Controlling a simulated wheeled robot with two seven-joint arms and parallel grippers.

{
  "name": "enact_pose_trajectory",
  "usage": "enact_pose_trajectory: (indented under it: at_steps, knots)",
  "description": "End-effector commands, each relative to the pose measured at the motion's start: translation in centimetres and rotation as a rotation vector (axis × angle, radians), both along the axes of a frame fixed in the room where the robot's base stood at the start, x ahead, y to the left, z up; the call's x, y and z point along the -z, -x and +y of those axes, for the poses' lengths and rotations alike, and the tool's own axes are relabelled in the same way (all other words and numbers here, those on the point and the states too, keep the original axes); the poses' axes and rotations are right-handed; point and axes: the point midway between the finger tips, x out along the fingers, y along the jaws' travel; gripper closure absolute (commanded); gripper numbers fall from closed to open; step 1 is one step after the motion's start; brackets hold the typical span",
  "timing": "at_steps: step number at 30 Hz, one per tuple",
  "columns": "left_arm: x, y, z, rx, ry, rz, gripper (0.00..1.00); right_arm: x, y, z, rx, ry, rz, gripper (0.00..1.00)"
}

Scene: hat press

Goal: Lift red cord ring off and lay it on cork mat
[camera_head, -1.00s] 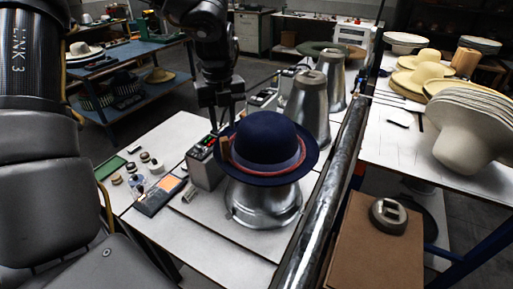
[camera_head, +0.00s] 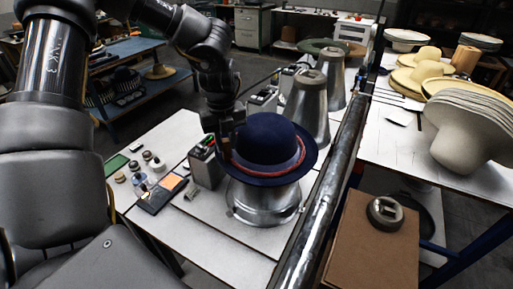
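A navy hat (camera_head: 264,137) sits brim down on a shiny metal block (camera_head: 264,203) on the white bench. The red cord ring (camera_head: 301,152) lies around the base of its crown, just above the brim; its far side is hidden. My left gripper (camera_head: 226,146) points down at the left side of the crown, close to the cord. Its fingertips are dark and partly merge with the hat, so I cannot tell whether they touch or hold the cord. A flat brown board (camera_head: 350,255) at lower right may be the cork mat. My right gripper is not in view.
A grey ring-shaped piece (camera_head: 385,212) rests on the brown board. A metal rail (camera_head: 325,205) runs between it and the bench. A small box (camera_head: 205,165) stands left of the hat. Metal cones (camera_head: 305,105) stand behind. Pale hats (camera_head: 470,125) are stacked at right.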

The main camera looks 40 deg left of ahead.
Motion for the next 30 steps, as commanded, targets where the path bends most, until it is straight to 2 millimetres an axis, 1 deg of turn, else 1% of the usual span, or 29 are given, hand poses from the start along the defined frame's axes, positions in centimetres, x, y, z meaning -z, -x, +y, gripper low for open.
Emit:
enact_pose_trajectory:
  at_steps: [1,5,14,17,20,25,30]
  knots:
    - [0.0,0.0,0.0,0.000,0.000,0.000,0.83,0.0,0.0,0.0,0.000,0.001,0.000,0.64]
    - [0.0,0.0,0.0,0.000,0.000,0.000,1.00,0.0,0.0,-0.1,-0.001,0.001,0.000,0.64]
    - [0.0,0.0,0.0,0.000,-0.001,-0.001,1.00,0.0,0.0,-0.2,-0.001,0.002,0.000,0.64]
    - [-0.4,-0.1,0.0,0.000,-0.001,-0.002,1.00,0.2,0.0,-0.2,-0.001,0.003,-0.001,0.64]
    - [-1.6,-0.1,0.0,0.001,-0.002,-0.005,1.00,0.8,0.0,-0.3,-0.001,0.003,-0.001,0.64]
    - [-5.0,-0.1,0.0,-0.001,-0.002,-0.007,1.00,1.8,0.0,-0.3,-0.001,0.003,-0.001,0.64]
    - [-8.1,-0.1,0.0,-0.001,-0.001,-0.004,1.00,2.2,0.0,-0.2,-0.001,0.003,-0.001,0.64]
